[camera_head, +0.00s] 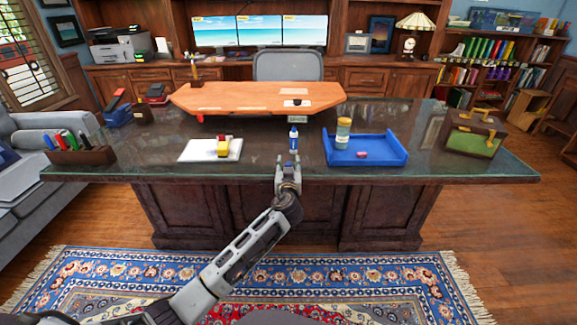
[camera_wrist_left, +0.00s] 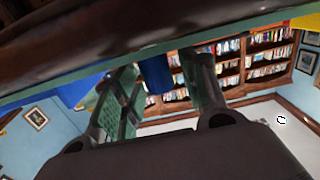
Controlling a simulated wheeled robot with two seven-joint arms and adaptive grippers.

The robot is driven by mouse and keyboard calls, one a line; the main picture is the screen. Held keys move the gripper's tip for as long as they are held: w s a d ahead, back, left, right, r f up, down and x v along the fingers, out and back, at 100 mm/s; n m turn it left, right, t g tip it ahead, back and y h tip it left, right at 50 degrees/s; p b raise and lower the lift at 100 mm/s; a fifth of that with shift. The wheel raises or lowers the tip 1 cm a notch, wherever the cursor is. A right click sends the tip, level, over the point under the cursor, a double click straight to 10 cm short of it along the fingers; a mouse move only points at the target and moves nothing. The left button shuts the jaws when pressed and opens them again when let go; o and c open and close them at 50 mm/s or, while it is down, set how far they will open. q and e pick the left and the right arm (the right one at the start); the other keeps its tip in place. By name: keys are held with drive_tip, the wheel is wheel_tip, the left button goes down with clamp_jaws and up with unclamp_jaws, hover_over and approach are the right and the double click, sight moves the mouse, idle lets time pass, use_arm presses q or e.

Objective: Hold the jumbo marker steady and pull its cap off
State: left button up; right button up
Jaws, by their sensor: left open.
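The jumbo marker (camera_head: 293,138) stands upright near the front edge of the dark desk, blue with a pale part toward its top. My left gripper (camera_head: 289,172) is at the desk's front edge, just in front of and below the marker in the head view. In the left wrist view a blue cylinder (camera_wrist_left: 155,73), apparently the marker, shows between the two green-padded fingers of the left gripper (camera_wrist_left: 163,90). These fingers are open, with visible gaps beside the cylinder. The marker's lower part is partly hidden by the gripper. My right gripper is in neither view.
A blue tray (camera_head: 396,148) with a jar (camera_head: 343,133) and a pink block (camera_head: 361,155) is right of the marker. A white pad (camera_head: 190,152) with a yellow object (camera_head: 223,147) is left. A pen holder (camera_head: 82,154) is far left, a wooden box (camera_head: 474,133) far right.

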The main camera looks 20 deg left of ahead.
use_arm(q)
drive_tip(key=shift+r, duration=0.1)
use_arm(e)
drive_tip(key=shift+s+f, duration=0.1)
use_arm(q)
drive_tip(key=shift+s, duration=0.1)
drive_tip(key=shift+s+d, duration=0.15)
drive_tip(key=shift+s, duration=0.1)
drive_tip(key=p+v, duration=0.1)
drive_tip(key=v, duration=1)
drive_tip(key=shift+s, duration=0.15)
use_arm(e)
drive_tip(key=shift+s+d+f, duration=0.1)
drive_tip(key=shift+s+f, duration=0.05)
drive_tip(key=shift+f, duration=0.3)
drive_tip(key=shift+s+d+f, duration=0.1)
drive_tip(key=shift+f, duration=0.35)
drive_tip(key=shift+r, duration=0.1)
